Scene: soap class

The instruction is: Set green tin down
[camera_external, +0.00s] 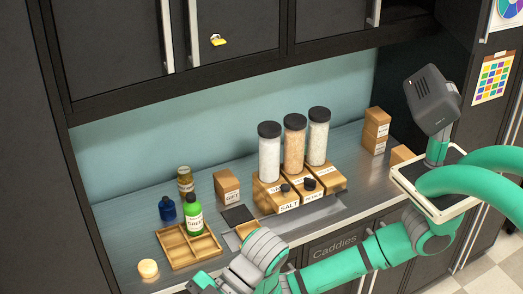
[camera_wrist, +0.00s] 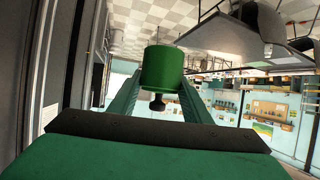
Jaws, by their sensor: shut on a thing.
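The green tin (camera_wrist: 163,66) is a plain green cylinder between the fingers of my gripper (camera_wrist: 161,88) in the wrist view. A dark knob-like piece shows just below the tin there. The fingers are shut on the tin. No surface shows touching it in the wrist view. In the external view my arm reaches low across the front of the counter; I cannot make out the tin or the fingertips there.
The counter (camera_external: 120,232) holds a divided wooden tray (camera_external: 207,249) with a green bottle (camera_external: 193,215) in it. A blue bottle (camera_external: 167,209), an amber jar (camera_external: 185,180), a labelled box (camera_external: 227,187) and tall dispensers (camera_external: 270,158) stand nearby. A round pale item (camera_external: 148,268) lies front left.

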